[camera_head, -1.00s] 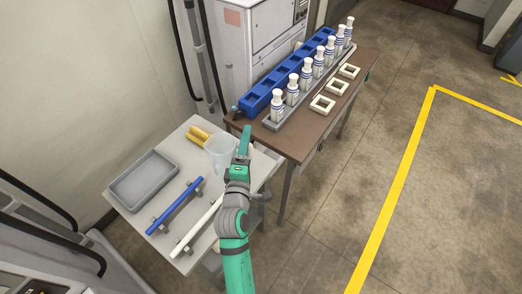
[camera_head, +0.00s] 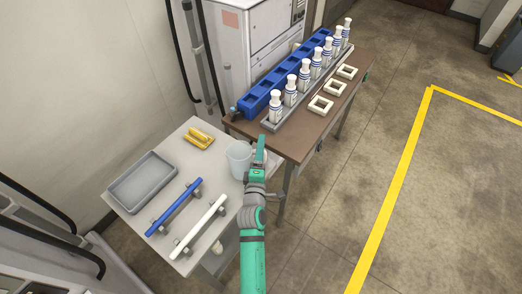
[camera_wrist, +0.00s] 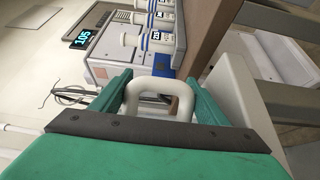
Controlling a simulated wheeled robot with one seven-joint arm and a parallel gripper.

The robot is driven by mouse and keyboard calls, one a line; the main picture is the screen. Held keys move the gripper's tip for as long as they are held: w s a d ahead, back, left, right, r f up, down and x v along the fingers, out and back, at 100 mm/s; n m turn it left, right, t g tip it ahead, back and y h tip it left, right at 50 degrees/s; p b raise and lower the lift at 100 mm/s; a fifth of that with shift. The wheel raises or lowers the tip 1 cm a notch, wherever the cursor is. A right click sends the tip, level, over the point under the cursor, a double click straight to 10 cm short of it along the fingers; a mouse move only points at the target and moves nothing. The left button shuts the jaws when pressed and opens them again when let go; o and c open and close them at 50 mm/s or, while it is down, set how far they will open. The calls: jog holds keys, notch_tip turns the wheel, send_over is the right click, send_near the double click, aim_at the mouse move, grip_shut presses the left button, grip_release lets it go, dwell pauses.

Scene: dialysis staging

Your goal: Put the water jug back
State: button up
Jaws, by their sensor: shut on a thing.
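The water jug (camera_head: 238,158) is a pale translucent vessel in the head view, upright near the right corner of the white table, by the brown table. I cannot tell whether its base touches the white table. My gripper (camera_head: 260,148) is at the jug's right side. In the wrist view my gripper (camera_wrist: 160,98) is shut on a white looped handle (camera_wrist: 158,84), which appears to be the jug's. The jug's body is not clearly visible there.
The white table (camera_head: 180,150) holds a grey tray (camera_head: 150,187), a yellow handled item (camera_head: 199,139), a blue bar (camera_head: 175,207) and a white bar (camera_head: 199,225). The brown table (camera_head: 300,145) bears several white bottles, a blue rack (camera_head: 262,98) and white square frames. Open floor lies right.

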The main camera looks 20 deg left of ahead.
jog(key=shift+w, duration=0.1)
jog(key=o, duration=1.5)
jog(key=shift+f, duration=0.1)
jog(key=s+d, duration=0.1)
jog(key=s, duration=1.1)
jog(key=shift+d, duration=0.4)
jog(key=shift+w, duration=0.1)
